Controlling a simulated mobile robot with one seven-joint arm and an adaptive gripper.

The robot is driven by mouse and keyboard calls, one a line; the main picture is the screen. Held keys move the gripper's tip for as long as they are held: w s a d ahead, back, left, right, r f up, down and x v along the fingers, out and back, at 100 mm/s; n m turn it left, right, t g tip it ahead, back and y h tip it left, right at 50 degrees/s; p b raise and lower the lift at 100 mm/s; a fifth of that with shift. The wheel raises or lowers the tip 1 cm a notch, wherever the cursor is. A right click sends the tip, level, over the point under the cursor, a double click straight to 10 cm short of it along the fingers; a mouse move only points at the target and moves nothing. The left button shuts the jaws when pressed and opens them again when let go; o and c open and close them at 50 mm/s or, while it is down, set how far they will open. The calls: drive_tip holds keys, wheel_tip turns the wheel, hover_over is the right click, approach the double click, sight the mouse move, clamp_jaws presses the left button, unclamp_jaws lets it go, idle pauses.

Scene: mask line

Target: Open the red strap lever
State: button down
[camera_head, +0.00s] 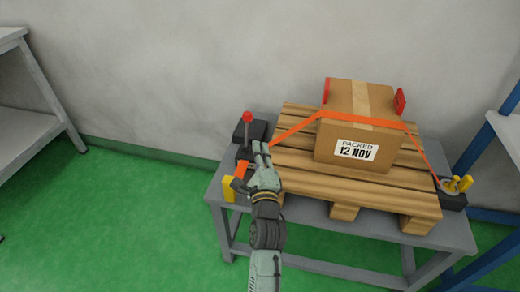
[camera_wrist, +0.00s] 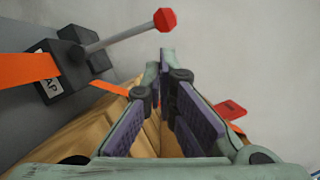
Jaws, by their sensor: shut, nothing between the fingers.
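The strap lever has a red knob (camera_head: 248,116) on a thin grey shaft that stands up from a black base (camera_head: 259,130) at the table's left back corner. In the wrist view the red knob (camera_wrist: 165,20) is above my fingertips, and the shaft slants down left to the black base (camera_wrist: 70,84), which has a partly hidden label. My gripper (camera_head: 261,148) is shut and empty, just right of and in front of the lever in the head view. It also shows in the wrist view (camera_wrist: 166,62), apart from the knob. The orange strap (camera_head: 385,121) crosses the box and slopes down at both sides.
A cardboard box (camera_head: 342,137) marked "PACKED 12 NOV" with red corner guards sits on a wooden pallet (camera_head: 350,189) on a grey table (camera_head: 452,236). Grey shelving stands left, blue posts right. Green floor at left is clear.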

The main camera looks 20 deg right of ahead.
drive_tip(key=x, duration=0.7)
drive_tip(key=shift+p, duration=0.35)
drive_tip(key=shift+w+a+r, duration=0.1)
drive_tip(key=shift+w+a+r+n+p, duration=0.1)
drive_tip(key=shift+a+r+n+p, duration=0.1)
drive_tip(key=shift+n+p, duration=0.3)
